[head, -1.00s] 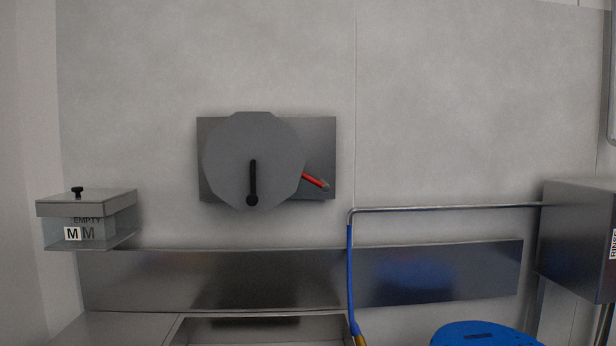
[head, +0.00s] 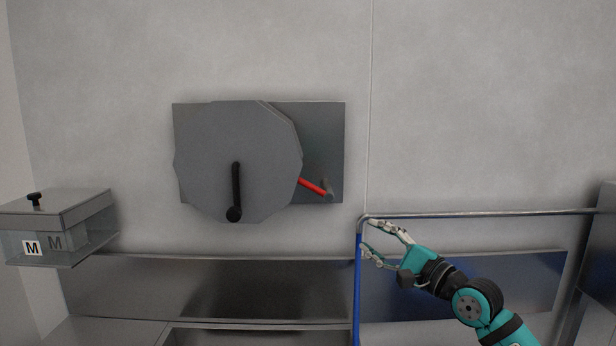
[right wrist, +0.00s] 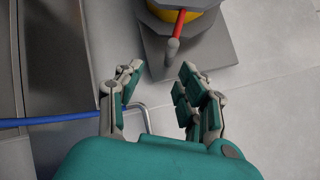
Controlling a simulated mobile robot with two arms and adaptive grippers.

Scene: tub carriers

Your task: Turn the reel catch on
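The reel (head: 265,150) is a grey faceted disc on a wall plate (head: 325,130), with a black crank (head: 236,190) hanging down. The reel catch is a red lever (head: 313,186) with a grey end, sloping down to the right from behind the disc. In the right wrist view the red lever (right wrist: 179,24) shows beyond the fingertips, its grey knob towards me. My right gripper (head: 368,238) is open and empty, below and right of the lever, by the pipe bend in the picture. It also shows open in the right wrist view (right wrist: 160,78). My left gripper is not in view.
A lidded clear box (head: 60,230) marked M is at the left. A steel cabinet (head: 606,235) stands at the right edge.

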